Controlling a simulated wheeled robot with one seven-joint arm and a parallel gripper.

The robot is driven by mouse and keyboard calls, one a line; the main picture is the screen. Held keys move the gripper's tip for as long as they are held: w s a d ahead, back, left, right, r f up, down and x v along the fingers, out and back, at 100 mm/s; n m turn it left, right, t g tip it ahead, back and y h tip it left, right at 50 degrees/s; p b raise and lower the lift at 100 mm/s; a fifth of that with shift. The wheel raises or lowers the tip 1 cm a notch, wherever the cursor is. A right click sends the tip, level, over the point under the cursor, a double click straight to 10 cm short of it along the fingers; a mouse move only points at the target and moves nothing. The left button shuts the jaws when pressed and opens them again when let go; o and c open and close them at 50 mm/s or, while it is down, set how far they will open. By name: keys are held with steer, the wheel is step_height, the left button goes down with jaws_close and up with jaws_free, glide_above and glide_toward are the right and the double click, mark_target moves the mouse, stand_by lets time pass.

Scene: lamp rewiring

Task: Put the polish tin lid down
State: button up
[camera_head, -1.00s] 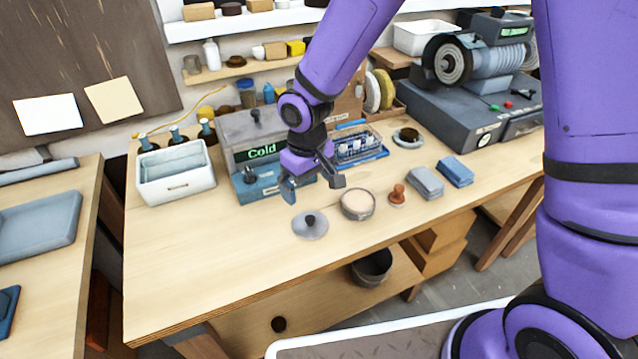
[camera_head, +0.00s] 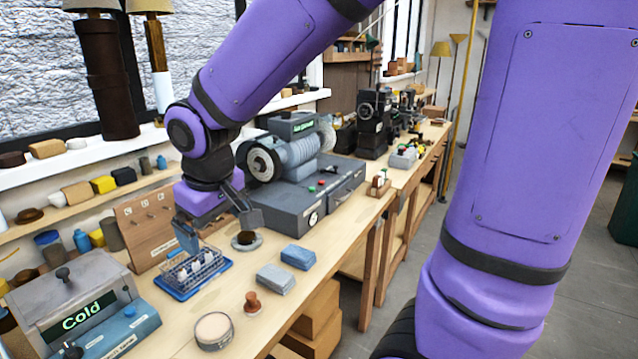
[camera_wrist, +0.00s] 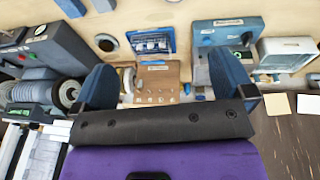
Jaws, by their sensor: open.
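The polish tin (camera_head: 213,330) is a round, open container with a pale filling, standing on the bench at the bottom of the head view. No polish tin lid shows in either view now. My gripper (camera_head: 219,229) is open and empty, above the bench by the blue rack, behind the tin. In the wrist view my gripper (camera_wrist: 164,82) shows two blue fingers spread wide with nothing held between them.
A blue rack of vials (camera_head: 186,274) lies under the gripper. A dark-centred dish (camera_head: 247,241), blue-grey blocks (camera_head: 275,279), a brown stamp-like knob (camera_head: 252,303) and the grey "Cold" box (camera_head: 75,300) stand around it. A grinding machine (camera_head: 300,190) stands behind.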

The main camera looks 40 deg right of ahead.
steer(key=s+d+r+m+t, duration=0.1)
steer(key=s+d+r, duration=0.3)
steer(key=s, duration=0.3)
steer(key=s+d+r+m+t, duration=0.1)
steer(key=s+d+r+m, duration=0.1)
steer(key=s+d+r, duration=0.3)
steer(key=s, duration=0.2)
steer(key=shift+s+d, duration=0.35)
steer(key=shift+s, duration=0.05)
